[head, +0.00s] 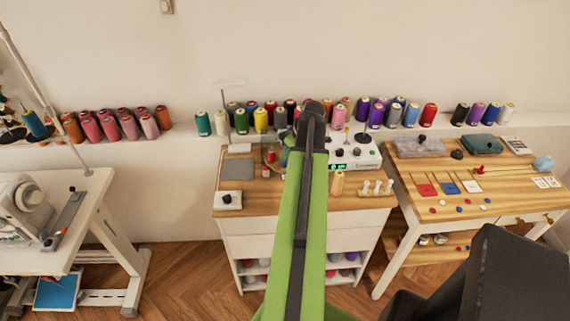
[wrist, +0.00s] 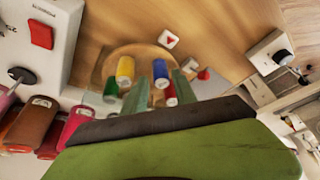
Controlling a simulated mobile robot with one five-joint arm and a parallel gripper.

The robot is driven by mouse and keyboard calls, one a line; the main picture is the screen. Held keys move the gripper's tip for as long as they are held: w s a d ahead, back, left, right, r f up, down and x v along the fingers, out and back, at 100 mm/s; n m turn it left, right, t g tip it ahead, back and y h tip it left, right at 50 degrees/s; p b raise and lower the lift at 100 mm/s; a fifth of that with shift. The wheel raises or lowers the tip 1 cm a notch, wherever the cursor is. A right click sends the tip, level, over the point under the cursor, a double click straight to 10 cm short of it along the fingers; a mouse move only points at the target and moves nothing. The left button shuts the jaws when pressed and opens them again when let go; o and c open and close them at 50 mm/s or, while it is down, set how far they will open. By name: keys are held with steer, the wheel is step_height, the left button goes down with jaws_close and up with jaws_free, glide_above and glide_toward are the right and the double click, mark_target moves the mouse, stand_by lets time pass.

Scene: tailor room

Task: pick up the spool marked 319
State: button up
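In the wrist view, small spools stand on a round wooden tray (wrist: 103,66): a green spool (wrist: 111,88), a yellow spool (wrist: 125,70), a blue spool (wrist: 160,72) and a red spool (wrist: 170,94). No marking 319 is readable on any of them, so I cannot tell which spool it is. My gripper (wrist: 160,88) is open, its two grey-green fingers apart, with the blue and red spools showing between them in the picture. I cannot see contact. In the head view, my green arm reaches over the middle table (head: 345,203) and hides much of the spool area.
A white control box (head: 355,154) stands beside the spools. A white dice-like block with a red mark (wrist: 168,39) and a small red piece (wrist: 204,74) lie near the tray. Large thread cones (head: 261,120) line the wall ledge. A second table (head: 470,208) stands right.

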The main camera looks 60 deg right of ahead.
steer(key=b+x, duration=0.3)
steer(key=x, duration=0.1)
steer(key=shift+w+f, duration=0.1)
steer(key=shift+f, duration=0.25)
steer(key=shift+r, duration=0.2)
jaws_close()
step_height(320, 180, up, 5)
steer(key=p, duration=0.5)
steer(key=shift+r, duration=0.15)
steer(key=s+r+p, duration=0.5)
steer(key=s, duration=0.6)
steer(key=shift+s+r+p, duration=0.3)
steer(key=shift+s+p, duration=0.05)
steer(key=shift+p, duration=0.05)
